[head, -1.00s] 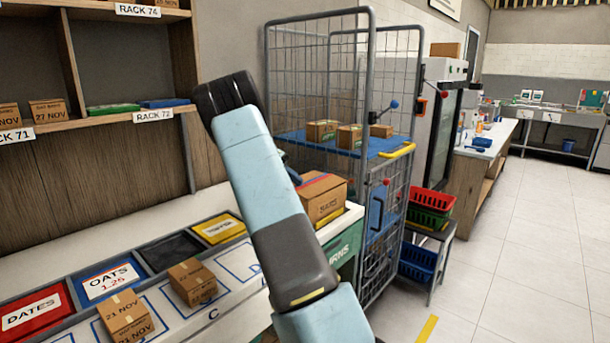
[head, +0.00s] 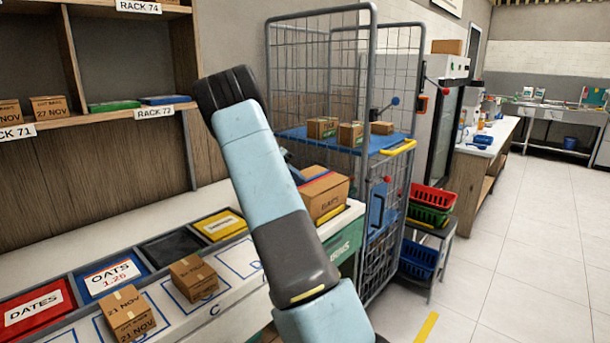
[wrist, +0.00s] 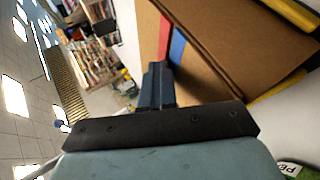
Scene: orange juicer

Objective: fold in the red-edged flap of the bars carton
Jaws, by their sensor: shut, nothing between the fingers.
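The bars carton (head: 324,194) is a brown box on the far right end of the counter, partly hidden behind my arm in the head view. Its brown top fills the upper right of the wrist view (wrist: 232,28). A red edge (wrist: 163,42) and a blue strip (wrist: 177,47) lie side by side along the carton's near side there. How far the red-edged flap is folded is unclear. My gripper (wrist: 157,72) is shut and empty, its dark fingers close to the lower end of these strips; contact cannot be told. In the head view my arm mostly hides the fingers.
A wire cage trolley (head: 345,145) with small boxes stands right behind the carton. Two small brown cartons (head: 194,278) (head: 127,313) sit on the counter at front left, before labelled bins (head: 107,277). Crates (head: 432,199) stand on a stand at right. The floor at right is clear.

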